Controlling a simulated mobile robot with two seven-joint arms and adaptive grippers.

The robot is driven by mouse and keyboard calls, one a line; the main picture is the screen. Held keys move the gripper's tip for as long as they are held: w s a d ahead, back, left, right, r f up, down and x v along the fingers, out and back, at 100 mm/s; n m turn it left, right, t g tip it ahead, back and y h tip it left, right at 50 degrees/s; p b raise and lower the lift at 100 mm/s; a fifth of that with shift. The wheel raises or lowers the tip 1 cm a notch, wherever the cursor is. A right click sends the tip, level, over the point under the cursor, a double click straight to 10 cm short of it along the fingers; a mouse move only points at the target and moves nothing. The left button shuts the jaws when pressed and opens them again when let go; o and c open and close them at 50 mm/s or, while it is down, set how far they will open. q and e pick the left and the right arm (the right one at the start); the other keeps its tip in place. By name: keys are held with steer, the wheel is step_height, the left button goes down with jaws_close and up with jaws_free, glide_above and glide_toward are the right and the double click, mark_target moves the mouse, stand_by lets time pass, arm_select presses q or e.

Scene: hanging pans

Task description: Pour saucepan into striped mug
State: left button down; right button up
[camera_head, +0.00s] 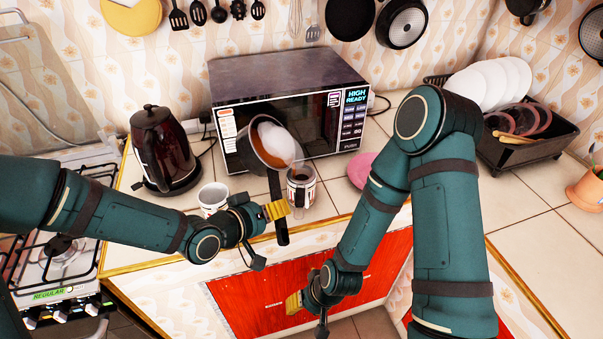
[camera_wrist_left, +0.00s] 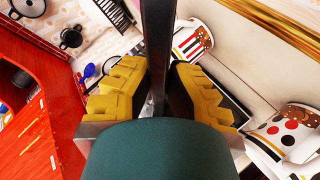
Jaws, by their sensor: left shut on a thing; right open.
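The saucepan (camera_head: 262,148) is dark, with its handle (camera_head: 278,185) pointing down toward the front. It is raised above the counter and steeply tilted, with its opening toward the right. A whitish patch shows at its opening; I cannot tell what it is. My left gripper (camera_head: 277,210) is shut on the handle, which also runs between the yellow fingers in the left wrist view (camera_wrist_left: 158,45). The striped mug (camera_head: 301,187) stands upright on the counter, below and right of the pan, with dark brown inside; its stripes show in the left wrist view (camera_wrist_left: 192,40). My right gripper (camera_head: 297,303) is open and empty, low before the red cabinet.
A second, dotted mug (camera_head: 213,198) stands left of the pan handle, close by my left wrist. A microwave (camera_head: 290,85) stands behind the pan. A dark kettle (camera_head: 162,150) is at left, and a pink dish (camera_head: 362,170) is right of the striped mug.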

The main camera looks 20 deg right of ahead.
arm_select(q)
steer(key=shift+w+y+b, duration=0.1)
steer(key=shift+y+b, duration=0.2)
steer(key=shift+b, duration=0.2)
stand_by(1.2)
steer(key=shift+y+b, duration=0.4)
steer(key=shift+b, duration=0.15)
stand_by(0.9)
steer(key=shift+r+m+t+y+b, duration=0.1)
steer(key=shift+m+t+y+b, duration=0.3)
steer(key=shift+y+b, duration=0.3)
stand_by(0.9)
steer(key=shift+a+y, duration=0.1)
steer(key=shift+y, duration=0.2)
stand_by(0.4)
steer(key=shift+d+r+m+t+y+b, duration=0.2)
steer(key=shift+r+m+t+y+b, duration=0.1)
steer(key=shift+b, duration=0.15)
steer(key=shift+s+d+r+y, duration=0.25)
steer(key=shift+r+y, duration=0.2)
steer(key=shift+y, duration=0.05)
stand_by(0.4)
steer(key=shift+m+t+y+p, duration=0.5)
steer(key=shift+y+p, duration=0.1)
steer(key=shift+p, duration=0.6)
